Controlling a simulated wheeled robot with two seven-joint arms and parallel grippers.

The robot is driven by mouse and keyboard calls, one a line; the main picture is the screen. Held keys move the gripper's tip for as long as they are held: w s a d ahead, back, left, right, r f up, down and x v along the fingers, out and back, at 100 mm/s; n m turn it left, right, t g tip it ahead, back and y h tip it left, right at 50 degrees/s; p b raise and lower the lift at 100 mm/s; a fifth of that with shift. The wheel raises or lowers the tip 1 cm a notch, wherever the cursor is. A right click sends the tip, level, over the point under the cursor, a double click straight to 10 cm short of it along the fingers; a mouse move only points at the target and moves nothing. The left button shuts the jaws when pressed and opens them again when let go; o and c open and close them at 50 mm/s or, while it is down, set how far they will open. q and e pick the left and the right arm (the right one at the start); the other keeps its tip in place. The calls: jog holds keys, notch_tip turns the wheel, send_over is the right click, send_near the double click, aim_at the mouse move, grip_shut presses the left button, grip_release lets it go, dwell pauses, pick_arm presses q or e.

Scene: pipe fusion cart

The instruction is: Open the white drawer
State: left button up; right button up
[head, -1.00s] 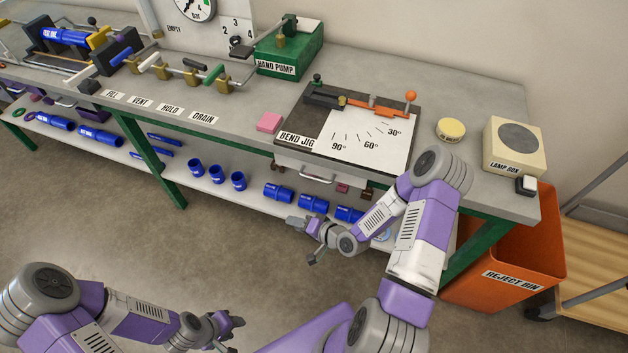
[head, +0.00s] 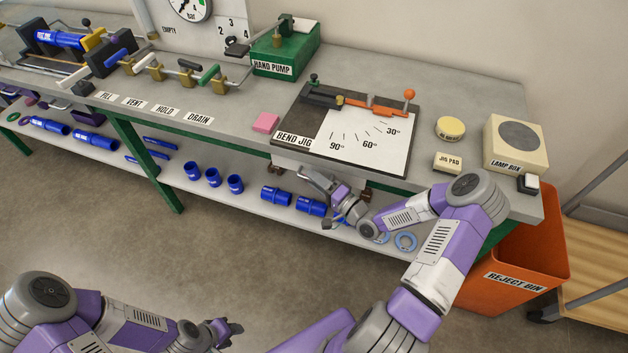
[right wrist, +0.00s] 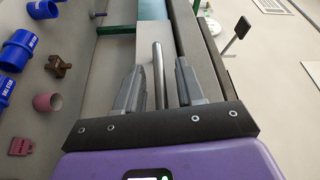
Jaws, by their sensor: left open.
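The white drawer (head: 287,160) sits under the bench top below the bend jig. Its front is partly hidden by my right arm. My right gripper (head: 316,174) is at the drawer front. In the right wrist view the open fingers (right wrist: 160,88) stand on either side of a silver bar handle (right wrist: 159,72), with a gap visible on both sides. The pale drawer front (right wrist: 146,62) shows beyond the handle. My left gripper (head: 232,330) is open and empty, low in the head view, away from the bench.
The lower shelf (head: 245,212) holds several blue couplings (head: 276,196) and blue rings (head: 405,241) close below my right gripper. The bend jig (head: 355,135) lies on the bench above. An orange reject bin (head: 515,270) stands at the right. Floor before the bench is clear.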

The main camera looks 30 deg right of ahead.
jog(key=shift+w+a, duration=0.15)
jog(key=shift+w, duration=0.25)
grip_shut()
